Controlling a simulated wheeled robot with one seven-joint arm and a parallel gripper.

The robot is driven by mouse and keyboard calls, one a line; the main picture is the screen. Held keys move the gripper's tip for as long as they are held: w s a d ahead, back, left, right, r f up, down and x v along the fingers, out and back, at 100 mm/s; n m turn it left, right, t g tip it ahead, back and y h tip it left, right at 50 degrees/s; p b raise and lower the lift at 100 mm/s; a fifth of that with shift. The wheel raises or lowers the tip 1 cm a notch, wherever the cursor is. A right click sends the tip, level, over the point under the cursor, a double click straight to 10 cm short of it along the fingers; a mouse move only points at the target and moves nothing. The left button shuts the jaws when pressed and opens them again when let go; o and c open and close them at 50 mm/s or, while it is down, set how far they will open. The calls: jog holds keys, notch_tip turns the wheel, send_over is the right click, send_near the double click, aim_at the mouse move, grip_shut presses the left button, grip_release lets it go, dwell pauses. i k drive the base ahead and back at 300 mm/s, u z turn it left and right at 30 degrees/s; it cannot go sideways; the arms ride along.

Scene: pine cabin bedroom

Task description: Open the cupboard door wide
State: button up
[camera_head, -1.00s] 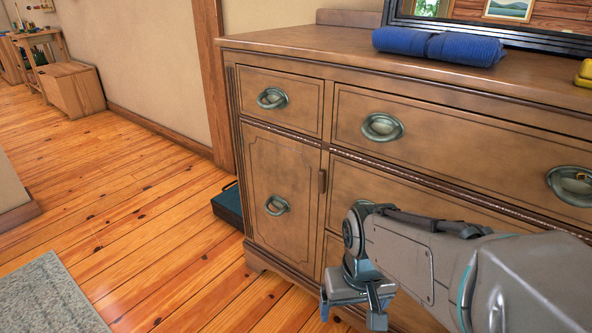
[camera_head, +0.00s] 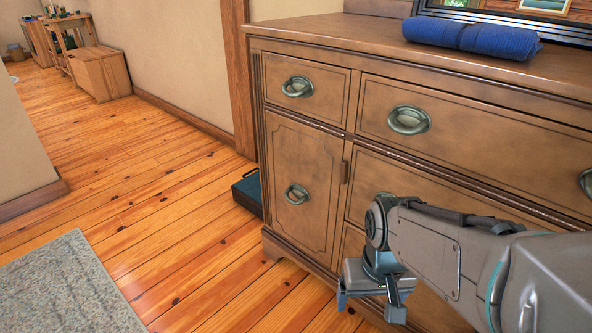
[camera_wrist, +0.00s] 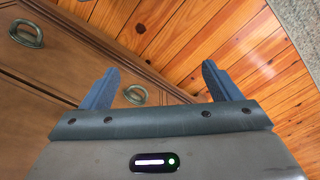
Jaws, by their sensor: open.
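The cupboard door (camera_head: 298,165) is the panelled door at the lower left of the brown wooden dresser, and it is shut. A ring-shaped metal handle (camera_head: 297,194) sits on its panel, and a small wooden piece (camera_head: 346,172) is at its right edge. My gripper (camera_head: 369,306) is open and empty, low in front of the dresser, to the right of and below the door handle.
Drawers with similar handles are above the door (camera_head: 297,87) and to its right (camera_head: 408,120). A blue rolled towel (camera_head: 470,37) lies on top. A dark teal case (camera_head: 248,190) is on the floor beside the dresser's left side. The wooden floor left of it is clear, up to a grey rug (camera_head: 65,290).

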aim_at(305, 160)
jog(key=u, duration=0.45)
jog(key=i, duration=0.5)
jog(key=u, duration=0.4)
